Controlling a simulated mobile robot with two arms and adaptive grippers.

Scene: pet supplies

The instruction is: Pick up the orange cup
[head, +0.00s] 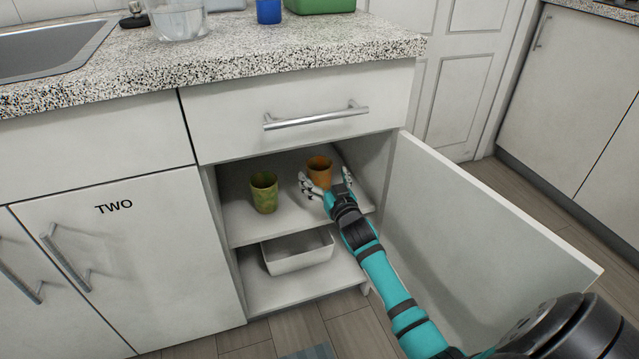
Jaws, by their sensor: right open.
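The orange cup (319,169) stands upright on the upper shelf (240,223) inside the open cabinet. My right gripper (325,183) is just in front of the cup, with its fingers spread open, one to the left and one to the right. The gripper overlaps the cup's lower part in the picture, and I cannot tell whether it touches. A green cup (264,193) stands on the same shelf to the left. My left gripper is not in view.
The open cabinet door (480,220) stands to the right of my right arm. A white bin (298,258) sits on the lower shelf. A drawer with a metal handle (316,117) is above the opening. The countertop (230,55) holds a glass bowl (181,20) and a blue cup (269,11).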

